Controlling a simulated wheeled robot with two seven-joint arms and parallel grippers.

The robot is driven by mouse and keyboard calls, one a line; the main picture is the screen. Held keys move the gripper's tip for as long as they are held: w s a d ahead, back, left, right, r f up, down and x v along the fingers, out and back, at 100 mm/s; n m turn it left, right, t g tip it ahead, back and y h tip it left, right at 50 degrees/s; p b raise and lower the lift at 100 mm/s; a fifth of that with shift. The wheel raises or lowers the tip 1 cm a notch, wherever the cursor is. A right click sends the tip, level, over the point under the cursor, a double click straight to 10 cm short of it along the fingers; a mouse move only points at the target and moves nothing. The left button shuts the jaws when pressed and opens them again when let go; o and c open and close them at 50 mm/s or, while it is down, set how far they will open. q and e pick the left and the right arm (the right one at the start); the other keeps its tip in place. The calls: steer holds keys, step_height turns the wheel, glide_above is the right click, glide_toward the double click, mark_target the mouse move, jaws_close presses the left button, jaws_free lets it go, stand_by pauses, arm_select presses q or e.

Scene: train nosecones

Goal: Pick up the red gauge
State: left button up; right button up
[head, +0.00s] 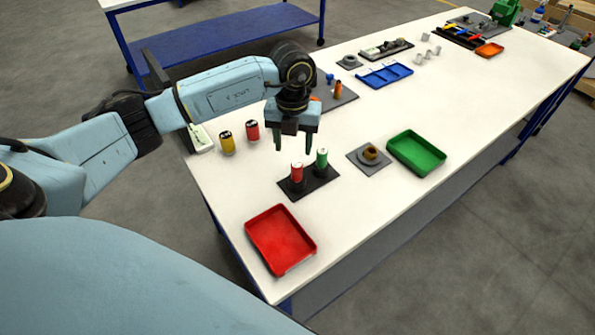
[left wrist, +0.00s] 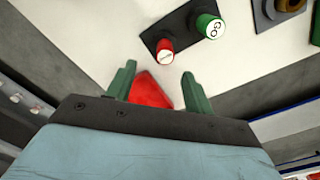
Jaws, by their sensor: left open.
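The red gauge (head: 296,173) stands upright in a dark holder (head: 310,187), beside the green gauge (head: 321,160). In the left wrist view the red gauge (left wrist: 165,51) shows its round top beyond the fingertips, with the green gauge (left wrist: 208,27), marked GO, to its right. My left gripper (head: 293,145) points down, open and empty, above and slightly behind the red gauge in the head view. In the left wrist view my open fingers (left wrist: 158,82) are apart from both gauges. My right gripper is not in view.
A red tray (head: 280,240) lies at the near table edge. A green tray (head: 416,153) and a grey plate with a brownish part (head: 370,157) are to the right. Yellow (head: 227,144) and red (head: 252,131) cylinders stand left of the gripper. White tabletop is clear around the holder.

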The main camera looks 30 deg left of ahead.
mark_target(297, 164)
arm_select(q)
step_height(297, 164, down, 4)
steer(key=shift+f, duration=0.1)
steer(key=f, duration=0.5)
steer(key=shift+w+d+f+p, duration=0.2)
steer(key=shift+d+f+p, duration=0.05)
steer(key=shift+d+p, duration=0.1)
steer(key=shift+r, duration=0.1)
steer(key=c, duration=1.1)
